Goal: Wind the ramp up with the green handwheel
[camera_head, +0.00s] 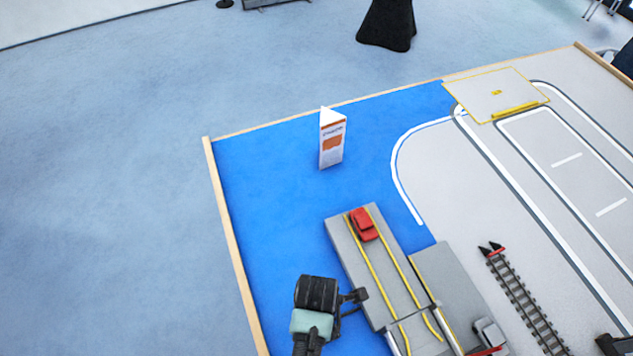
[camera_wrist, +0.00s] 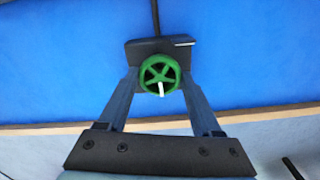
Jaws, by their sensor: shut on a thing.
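The green handwheel (camera_wrist: 146,77) shows in the wrist view, mounted on a dark block (camera_wrist: 133,50), with a white mark at its lower rim. My gripper (camera_wrist: 160,76) is shut on the wheel, one finger on each side. In the head view my gripper (camera_head: 356,297) is at the left side of a grey deck (camera_head: 345,246) with yellow lines; the wheel is hidden there. A grey section with yellow lines (camera_head: 417,338), possibly the ramp, joins the deck's near end. Its tilt is hard to tell, and the bottom edge cuts it off.
A red car (camera_head: 363,224) stands on the deck. A grey block (camera_head: 445,283) and a rail track (camera_head: 525,303) lie to the right. A white and orange sign (camera_head: 332,139) stands on the blue surface (camera_head: 270,180). A wooden edge (camera_head: 228,232) bounds the table at left.

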